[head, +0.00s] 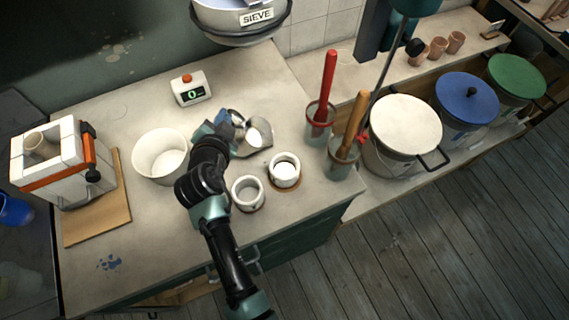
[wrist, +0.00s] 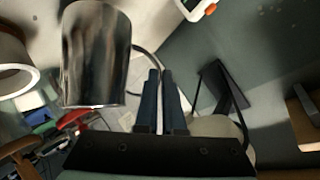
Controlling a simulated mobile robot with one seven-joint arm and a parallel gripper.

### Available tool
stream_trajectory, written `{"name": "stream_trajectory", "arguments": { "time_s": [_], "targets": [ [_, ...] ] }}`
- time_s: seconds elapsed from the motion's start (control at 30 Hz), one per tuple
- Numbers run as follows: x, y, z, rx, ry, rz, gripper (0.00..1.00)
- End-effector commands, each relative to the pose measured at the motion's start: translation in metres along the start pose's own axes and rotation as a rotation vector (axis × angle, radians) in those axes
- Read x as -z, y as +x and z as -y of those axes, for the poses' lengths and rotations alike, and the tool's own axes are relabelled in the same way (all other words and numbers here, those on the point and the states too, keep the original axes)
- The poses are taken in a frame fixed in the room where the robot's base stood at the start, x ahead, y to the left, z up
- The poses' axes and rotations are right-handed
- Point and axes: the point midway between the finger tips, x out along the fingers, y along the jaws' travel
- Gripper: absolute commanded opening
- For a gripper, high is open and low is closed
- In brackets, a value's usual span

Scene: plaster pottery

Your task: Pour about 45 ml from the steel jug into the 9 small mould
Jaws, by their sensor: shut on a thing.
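The steel jug (head: 262,148) is held by my gripper (head: 226,124) near the middle of the bench, with white liquid showing in it. In the wrist view the shiny jug (wrist: 97,55) is beside the fingers (wrist: 160,98), which are shut on its thin handle. In the head view the jug looks tilted; I cannot tell whether anything flows. Two small white cup-shaped moulds stand in front of it: one on the left (head: 235,192) and one on the right (head: 273,172). The right one has white inside. I cannot read a 9 on either.
A boxy mould (head: 47,163) sits on a board at left. Holders with red (head: 328,75) and wooden-handled tools stand at right.

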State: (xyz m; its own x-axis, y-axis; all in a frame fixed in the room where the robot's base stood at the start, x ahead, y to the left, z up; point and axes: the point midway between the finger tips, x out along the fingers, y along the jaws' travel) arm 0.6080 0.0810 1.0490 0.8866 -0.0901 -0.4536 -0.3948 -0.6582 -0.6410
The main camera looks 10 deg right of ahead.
Motion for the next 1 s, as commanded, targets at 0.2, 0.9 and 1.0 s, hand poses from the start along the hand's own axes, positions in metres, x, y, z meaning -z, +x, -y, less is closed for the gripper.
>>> {"name": "stream_trajectory", "arguments": {
  "time_s": [0.2,0.9,1.0],
  "targets": [
    [-0.020,0.021,0.006,-0.108,-0.122,0.012,0.00],
    [-0.069,0.057,0.009,-0.425,-0.445,0.088,0.00],
    [-0.071,0.058,0.009,-0.445,-0.466,0.095,0.00]
  ]
}}
